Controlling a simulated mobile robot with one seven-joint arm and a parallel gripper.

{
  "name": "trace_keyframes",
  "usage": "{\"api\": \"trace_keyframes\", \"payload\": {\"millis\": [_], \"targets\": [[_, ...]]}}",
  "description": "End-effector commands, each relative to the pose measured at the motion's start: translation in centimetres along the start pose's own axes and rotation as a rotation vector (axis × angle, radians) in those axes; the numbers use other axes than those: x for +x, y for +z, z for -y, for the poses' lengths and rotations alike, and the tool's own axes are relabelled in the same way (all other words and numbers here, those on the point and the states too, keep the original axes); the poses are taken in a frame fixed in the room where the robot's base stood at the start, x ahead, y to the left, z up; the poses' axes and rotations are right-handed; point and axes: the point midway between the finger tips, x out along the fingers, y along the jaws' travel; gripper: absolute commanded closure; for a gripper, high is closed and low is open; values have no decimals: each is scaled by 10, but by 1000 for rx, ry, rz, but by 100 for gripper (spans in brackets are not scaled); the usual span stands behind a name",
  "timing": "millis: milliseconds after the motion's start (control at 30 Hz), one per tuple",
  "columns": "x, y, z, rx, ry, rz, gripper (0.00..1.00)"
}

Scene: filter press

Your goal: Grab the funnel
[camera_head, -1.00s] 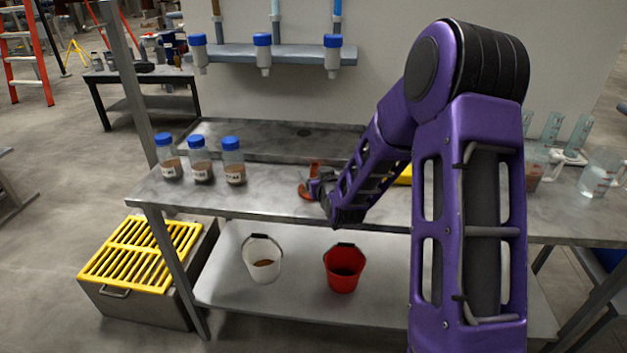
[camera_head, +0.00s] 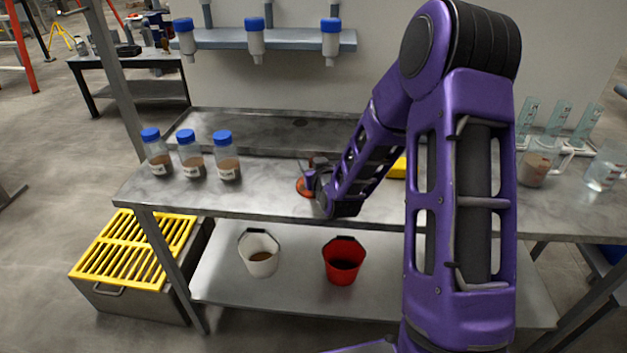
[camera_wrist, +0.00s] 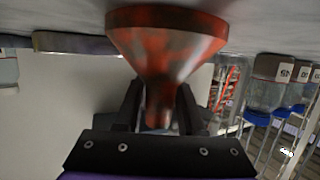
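The funnel is orange-red and worn. In the head view the funnel (camera_head: 304,187) is on the workbench, partly hidden by my gripper (camera_head: 312,180). In the wrist view, which is upside down, the funnel (camera_wrist: 165,45) has its wide rim against the bench top and its narrow stem pointing away from it. My gripper (camera_wrist: 160,112) has one dark finger on each side of the stem. The fingers look open, with a small gap to the stem. The stem's tip is close to my gripper's palm.
Several blue-capped sample bottles (camera_head: 228,168) stand on the workbench (camera_head: 250,195) left of the funnel. A yellow object (camera_head: 398,168) is partly behind my arm. Beakers (camera_head: 537,165) stand at the right. A white bucket (camera_head: 259,262) and a red bucket (camera_head: 343,268) are on the lower shelf.

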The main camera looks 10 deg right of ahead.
Motion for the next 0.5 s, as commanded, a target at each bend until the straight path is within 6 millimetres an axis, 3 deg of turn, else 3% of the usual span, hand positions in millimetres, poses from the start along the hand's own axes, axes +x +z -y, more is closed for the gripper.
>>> {"api": "trace_keyframes", "payload": {"millis": [33, 200, 500], "targets": [[0, 0, 0, 0, 0, 0, 73], [0, 0, 0, 0, 0, 0, 100], [0, -1, 0, 0, 0, -1, 100]]}}
